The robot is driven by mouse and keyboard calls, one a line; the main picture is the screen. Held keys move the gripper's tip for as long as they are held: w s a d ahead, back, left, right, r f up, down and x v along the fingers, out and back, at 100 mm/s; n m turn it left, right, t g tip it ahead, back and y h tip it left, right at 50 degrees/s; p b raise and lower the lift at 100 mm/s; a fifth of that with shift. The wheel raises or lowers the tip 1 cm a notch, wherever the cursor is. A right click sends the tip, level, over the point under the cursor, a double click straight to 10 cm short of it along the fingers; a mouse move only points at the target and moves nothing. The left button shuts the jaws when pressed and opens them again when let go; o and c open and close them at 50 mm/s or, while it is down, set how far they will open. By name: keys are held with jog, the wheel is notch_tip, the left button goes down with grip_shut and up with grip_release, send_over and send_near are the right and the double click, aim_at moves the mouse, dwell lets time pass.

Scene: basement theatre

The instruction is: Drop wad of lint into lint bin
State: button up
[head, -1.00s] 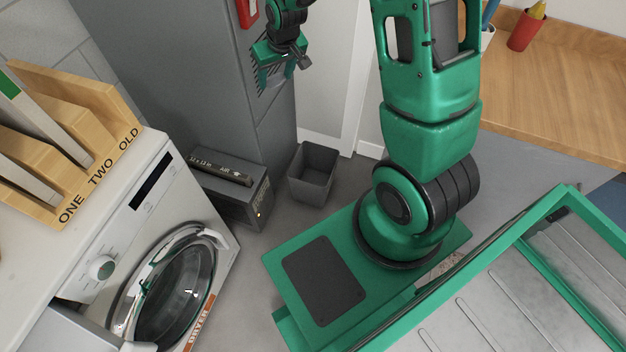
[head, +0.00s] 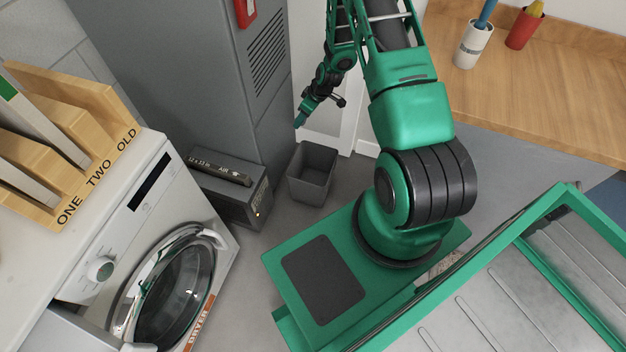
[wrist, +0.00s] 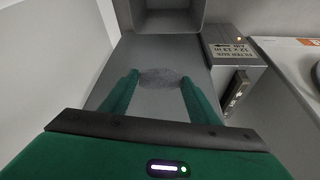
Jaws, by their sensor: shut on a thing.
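The wad of lint (wrist: 159,77) is a small, flat-looking grey clump between my two green fingers in the wrist view. My gripper (head: 300,119) is shut on it and points downward in the head view, above and slightly behind the lint bin's rim. I cannot make out the wad in the head view. The lint bin (head: 309,191) is a grey, open-topped square bin standing on the floor by the tall grey cabinet. In the wrist view the lint bin (wrist: 143,27) shows at the top edge, beyond the fingertips, with its opening partly cut off.
A grey filter box (head: 232,200) stands on the floor just left of the bin. The tall grey cabinet (head: 200,90) rises behind it. A white dryer (head: 160,240) is at left, and a wooden desk (head: 540,95) at right. Floor shows in front of the bin.

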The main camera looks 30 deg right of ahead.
jog(key=s+d+f+n, duration=0.1)
jog(key=s+d+f, duration=0.1)
jog(key=f, duration=0.8)
jog(key=s+d+f+n, duration=0.1)
jog(key=s+d+f, duration=0.1)
jog(key=f, duration=0.8)
jog(key=shift+s+d+g+y, duration=0.2)
jog(key=shift+s+g+y, duration=0.1)
jog(key=shift+y, duration=0.1)
jog(key=o, duration=1.1)
jog(key=shift+r, duration=0.1)
jog(key=v, duration=1)
jog(key=shift+s+r, duration=0.15)
jog(key=shift+r, duration=0.1)
